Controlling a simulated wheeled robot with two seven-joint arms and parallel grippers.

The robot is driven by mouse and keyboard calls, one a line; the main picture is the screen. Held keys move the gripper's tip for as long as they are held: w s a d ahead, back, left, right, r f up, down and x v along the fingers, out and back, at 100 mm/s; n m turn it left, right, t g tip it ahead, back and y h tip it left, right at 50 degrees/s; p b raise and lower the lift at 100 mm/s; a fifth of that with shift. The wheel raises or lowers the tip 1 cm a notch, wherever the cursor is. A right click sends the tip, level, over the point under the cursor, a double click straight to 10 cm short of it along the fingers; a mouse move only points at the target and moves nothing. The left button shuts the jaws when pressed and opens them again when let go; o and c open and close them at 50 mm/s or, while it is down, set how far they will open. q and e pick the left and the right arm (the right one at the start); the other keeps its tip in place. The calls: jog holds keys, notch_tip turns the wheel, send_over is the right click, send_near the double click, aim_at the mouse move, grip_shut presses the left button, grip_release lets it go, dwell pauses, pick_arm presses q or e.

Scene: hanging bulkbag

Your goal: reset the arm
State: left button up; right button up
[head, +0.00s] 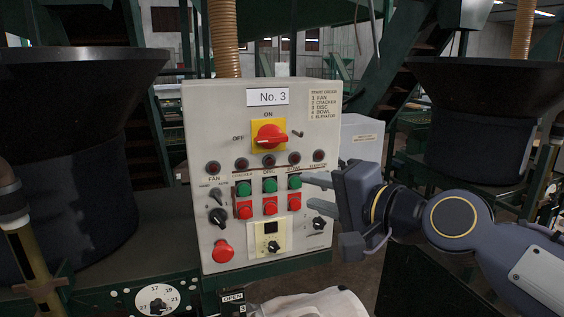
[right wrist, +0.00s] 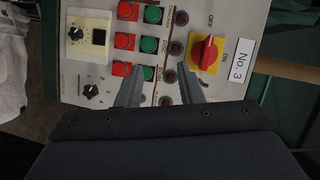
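My right gripper (head: 308,191) reaches in from the right in the head view, in front of the right side of the grey control panel (head: 199,133) marked No. 3. Its fingers are apart with nothing between them. They point at the panel near the rightmost green button (head: 294,182) and red button (head: 294,202); I cannot tell whether they touch it. In the right wrist view the open gripper (right wrist: 157,76) shows two separated fingertips over the panel, beside the rows of buttons and lamps. My left gripper is not in view.
The panel carries a red rotary switch (head: 268,135) on yellow, a red mushroom button (head: 222,251) and black knobs. Dark hoppers stand left (head: 70,150) and right (head: 465,130). A white bag (head: 315,304) lies below the panel. A numbered dial (head: 157,300) is at lower left.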

jog(key=s+d+f+n+g+h, duration=0.2)
jog(key=s+d+f, duration=0.2)
jog(key=s+f, duration=0.3)
jog(key=s+d+f+n+g+h+b, duration=0.1)
jog(key=s+d+f, duration=0.4)
jog(key=f, duration=0.9)
jog(key=s+d+f+n+g+h, duration=0.3)
jog(key=s+d+f+g, duration=0.1)
jog(key=s+f, duration=0.6)
jog(key=shift+d+f, duration=0.4)
jog(key=shift+f, duration=0.1)
